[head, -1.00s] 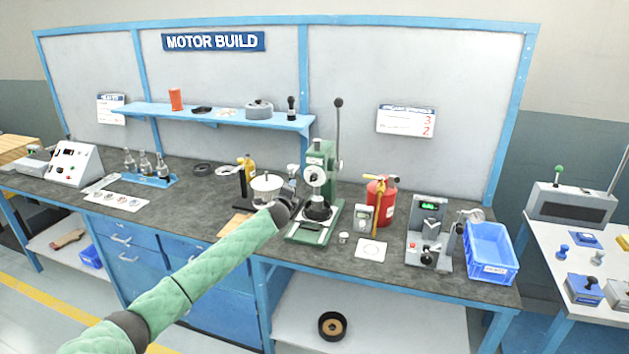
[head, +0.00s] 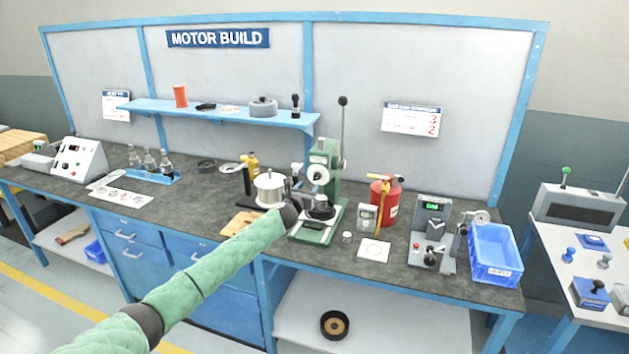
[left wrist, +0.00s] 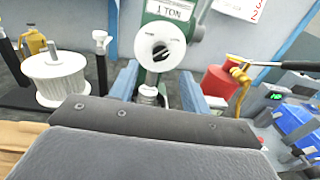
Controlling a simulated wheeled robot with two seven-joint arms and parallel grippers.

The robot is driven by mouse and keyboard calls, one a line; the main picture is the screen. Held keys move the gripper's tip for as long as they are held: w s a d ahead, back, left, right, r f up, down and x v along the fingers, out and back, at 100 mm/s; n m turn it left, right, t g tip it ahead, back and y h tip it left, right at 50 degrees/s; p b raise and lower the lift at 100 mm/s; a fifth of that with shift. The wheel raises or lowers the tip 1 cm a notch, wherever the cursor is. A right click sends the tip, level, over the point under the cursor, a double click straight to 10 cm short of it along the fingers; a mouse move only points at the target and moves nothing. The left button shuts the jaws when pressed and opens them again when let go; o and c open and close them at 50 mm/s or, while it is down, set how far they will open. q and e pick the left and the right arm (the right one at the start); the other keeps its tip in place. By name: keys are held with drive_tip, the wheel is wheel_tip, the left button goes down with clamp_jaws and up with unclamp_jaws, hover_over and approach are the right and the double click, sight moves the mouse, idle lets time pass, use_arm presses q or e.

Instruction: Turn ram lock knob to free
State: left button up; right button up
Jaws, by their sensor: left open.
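The green arbor press (head: 333,160) stands on the bench, with a "1 TON" label in the left wrist view. On its front is a white round disc with a dark mark, which looks like the ram lock knob (head: 316,177); it shows large in the left wrist view (left wrist: 160,45). My left gripper (left wrist: 160,72) is open and empty, its two blue fingers apart in front of the press, below and either side of the disc. I see no contact with the disc. In the head view my left arm reaches just in front of the press. My right gripper is out of view.
A white ribbed spool (head: 270,188) stands just left of the press. A red canister (head: 384,204) with a yellow-handled tool stands to its right. Further right are a grey test fixture (head: 432,245) and a blue bin (head: 495,255). A shelf (head: 220,112) hangs behind.

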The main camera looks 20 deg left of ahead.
sight(315, 179)
use_arm(q)
drive_tip(key=shift+w+d+p, duration=0.15)
drive_tip(key=shift+w+p, duration=0.2)
drive_tip(key=shift+w, duration=1.25)
drive_tip(key=shift+w+d+p, duration=0.15)
drive_tip(key=shift+w+p, duration=0.2)
drive_tip(key=shift+w, duration=1.2)
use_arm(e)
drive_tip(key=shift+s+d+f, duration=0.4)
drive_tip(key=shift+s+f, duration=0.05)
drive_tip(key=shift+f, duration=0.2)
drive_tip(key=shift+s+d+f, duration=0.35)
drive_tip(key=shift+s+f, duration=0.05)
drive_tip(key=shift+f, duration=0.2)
use_arm(q)
drive_tip(key=c, duration=1)
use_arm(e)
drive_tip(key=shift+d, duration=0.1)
